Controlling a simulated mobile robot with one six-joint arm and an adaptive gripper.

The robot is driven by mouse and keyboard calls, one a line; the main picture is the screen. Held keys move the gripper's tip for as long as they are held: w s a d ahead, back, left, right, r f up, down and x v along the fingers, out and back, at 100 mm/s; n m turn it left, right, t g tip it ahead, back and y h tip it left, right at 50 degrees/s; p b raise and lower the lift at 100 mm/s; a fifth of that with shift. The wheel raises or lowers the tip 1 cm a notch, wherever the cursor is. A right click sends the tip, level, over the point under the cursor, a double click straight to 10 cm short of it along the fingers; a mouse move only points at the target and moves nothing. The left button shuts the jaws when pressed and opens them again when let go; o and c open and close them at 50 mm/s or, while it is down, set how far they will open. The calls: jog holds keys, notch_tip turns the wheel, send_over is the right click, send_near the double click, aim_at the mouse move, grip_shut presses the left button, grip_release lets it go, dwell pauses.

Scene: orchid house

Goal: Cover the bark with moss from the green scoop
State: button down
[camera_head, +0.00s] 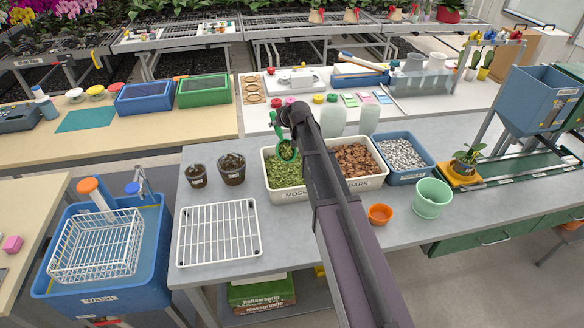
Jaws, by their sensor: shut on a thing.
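My gripper (283,121) is shut on the green scoop (287,152), whose handle runs up between the fingers. I cannot tell whether the scoop touches the moss or carries any. Two dark-filled clear pots (231,177) and (196,181) stand left of the bin.
A white wire rack (218,232) lies at the front left of the grey bench. A blue tray of pale gravel (403,157) stands right of the bin. An orange pot (380,214) and a mint pot (432,198) stand at the front right. Pale bottles (333,120) stand behind the bin.

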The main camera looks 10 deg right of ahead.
jog(key=shift+s+d+r+t+y+b, duration=0.3)
jog(key=shift+s+r+t+b, duration=0.2)
jog(key=shift+s+t, duration=0.25)
jog(key=shift+s+d+r+t+y+b, duration=0.2)
jog(key=shift+s+d+r+t+b, duration=0.3)
jog(key=shift+s, duration=0.3)
dwell(3.0)
jog(key=shift+a, duration=0.15)
jog(key=shift+w+a+f+g+h+p, duration=0.15)
jog(key=shift+w+f+g+p, duration=0.1)
jog(key=shift+w+g+p, duration=0.15)
jog(key=shift+w+a+f+g+h+p, duration=0.15)
jog(key=shift+w+f+g+p, duration=0.15)
jog(key=shift+w, duration=0.2)
jog(key=w+a+f+g+h+p, duration=0.1)
jog(key=w+a+f+g+h, duration=0.1)
jog(key=w+f+g, duration=0.2)
jog(key=shift+w+f+g, duration=0.35)
jog(key=shift+f+g, duration=0.05)
jog(key=shift+g, duration=0.25)
jog(key=shift+w+f, duration=0.1)
